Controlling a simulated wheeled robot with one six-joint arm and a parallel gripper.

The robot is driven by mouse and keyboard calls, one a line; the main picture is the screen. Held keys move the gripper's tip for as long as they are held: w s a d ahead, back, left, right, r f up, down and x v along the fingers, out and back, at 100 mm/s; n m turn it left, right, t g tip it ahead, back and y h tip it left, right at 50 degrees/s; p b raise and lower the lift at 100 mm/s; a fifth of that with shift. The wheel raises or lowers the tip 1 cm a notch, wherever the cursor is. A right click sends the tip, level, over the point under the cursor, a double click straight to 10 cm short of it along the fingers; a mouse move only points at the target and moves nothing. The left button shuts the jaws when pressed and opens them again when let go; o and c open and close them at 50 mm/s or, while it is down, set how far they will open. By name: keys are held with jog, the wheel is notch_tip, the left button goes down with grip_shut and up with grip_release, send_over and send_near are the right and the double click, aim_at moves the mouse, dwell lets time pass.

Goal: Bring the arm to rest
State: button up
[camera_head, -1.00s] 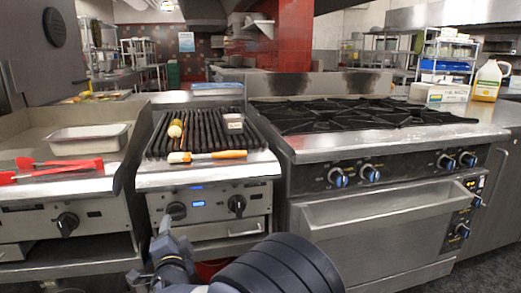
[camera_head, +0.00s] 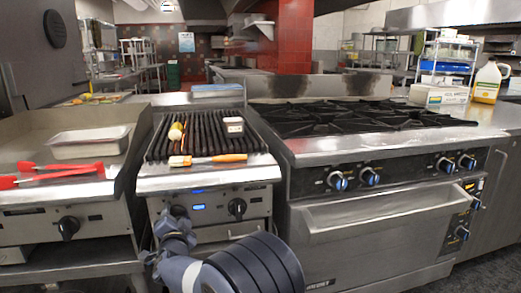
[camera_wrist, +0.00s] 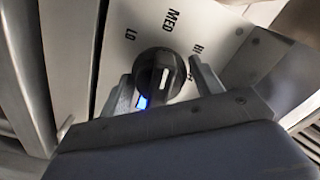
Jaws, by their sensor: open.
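My arm rises from the bottom of the head view, with its wrist in front of the grill's left knob (camera_head: 179,210). The gripper's fingers are hard to make out in that view. In the wrist view my gripper (camera_wrist: 160,90) is open, with one finger on each side of a black knob (camera_wrist: 160,76). Whether the fingers touch the knob I cannot tell. The knob has a white mark, and the panel (camera_wrist: 118,62) around it reads LO, MED and HI. A blue glow shows at the knob's lower left.
The grill (camera_head: 205,135) holds a brush (camera_head: 208,159), a yellowish item (camera_head: 176,131) and a small container (camera_head: 233,125). Left is a griddle with red tongs (camera_head: 60,172) and a metal pan (camera_head: 89,142). Right is a stove with an oven (camera_head: 380,225). Another knob (camera_head: 237,208) sits nearby.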

jog(key=n+p, duration=0.5)
jog(key=shift+r, duration=0.2)
jog(key=n+p, duration=0.4)
jog(key=p, duration=0.1)
jog(key=shift+s+f, duration=0.15)
jog(key=shift+s, duration=0.25)
jog(key=v, duration=0.6)
jog(key=shift+s, duration=0.25)
jog(key=shift+f, duration=0.1)
